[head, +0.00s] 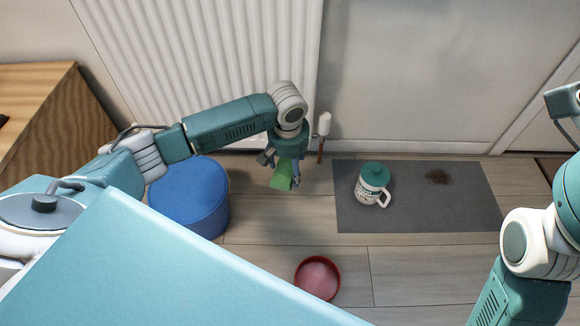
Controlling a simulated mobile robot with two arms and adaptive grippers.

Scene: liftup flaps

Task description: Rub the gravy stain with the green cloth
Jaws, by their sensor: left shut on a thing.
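The gravy stain (439,177) is a dark brown patch on the right part of a grey mat (420,218) on the floor. My left gripper (284,178) is shut on the green cloth (282,176), which hangs from the fingers. It is left of the mat, apart from the stain. How high the cloth is above the floor is hard to tell. My right arm shows at the right edge, but its gripper is out of view.
A white mug with a green lid (373,185) stands on the mat, between the cloth and the stain. A blue round pouf (190,198) is at left. A red bowl (318,278) lies on the floor in front. A radiator (205,60) is on the wall behind.

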